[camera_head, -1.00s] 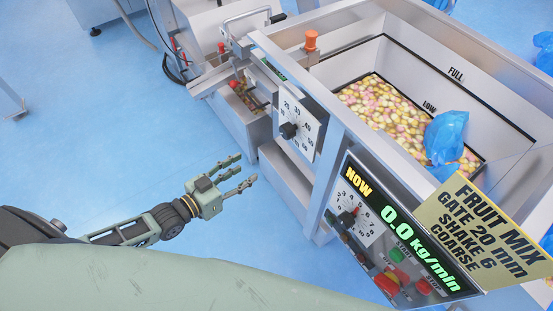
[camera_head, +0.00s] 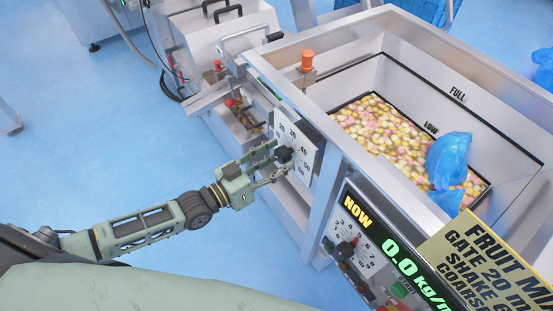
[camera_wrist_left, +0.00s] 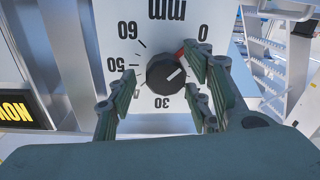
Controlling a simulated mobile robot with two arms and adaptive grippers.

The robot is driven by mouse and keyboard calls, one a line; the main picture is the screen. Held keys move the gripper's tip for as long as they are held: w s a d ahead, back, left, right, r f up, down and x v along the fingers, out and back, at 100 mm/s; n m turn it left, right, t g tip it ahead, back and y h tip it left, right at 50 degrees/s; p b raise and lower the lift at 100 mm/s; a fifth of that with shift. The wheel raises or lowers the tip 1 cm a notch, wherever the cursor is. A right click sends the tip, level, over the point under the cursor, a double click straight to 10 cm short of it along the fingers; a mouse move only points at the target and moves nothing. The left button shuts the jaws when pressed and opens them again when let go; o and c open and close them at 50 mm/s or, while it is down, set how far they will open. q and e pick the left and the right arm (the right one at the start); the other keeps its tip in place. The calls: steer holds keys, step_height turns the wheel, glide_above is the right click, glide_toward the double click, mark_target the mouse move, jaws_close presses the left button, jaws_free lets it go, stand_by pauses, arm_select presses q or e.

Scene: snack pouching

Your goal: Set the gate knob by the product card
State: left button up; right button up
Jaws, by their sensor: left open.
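The black gate knob (camera_head: 284,154) sits on a white dial plate (camera_head: 309,133) on the front of the hopper. In the left wrist view the knob (camera_wrist_left: 163,73) has a white line and a red mark at its upper right, towards 0; the dial (camera_wrist_left: 150,25) reads in mm. My left gripper (camera_head: 267,161) is open at the dial, its fingers on either side of the knob; contact cannot be told. The yellow product card (camera_head: 490,255) at lower right reads fruit mix, gate 20, shake 6, coarse, partly cut off. My right gripper is out of view.
The hopper (camera_head: 345,150) holds coloured snack pieces and a blue bag (camera_head: 449,160). A control panel with a second knob (camera_head: 345,249) and a 0.0 display is nearer. Blue floor lies open at left.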

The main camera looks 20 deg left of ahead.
arm_select(q)
steer(key=c, duration=1.1)
steer(key=shift+o, duration=0.2)
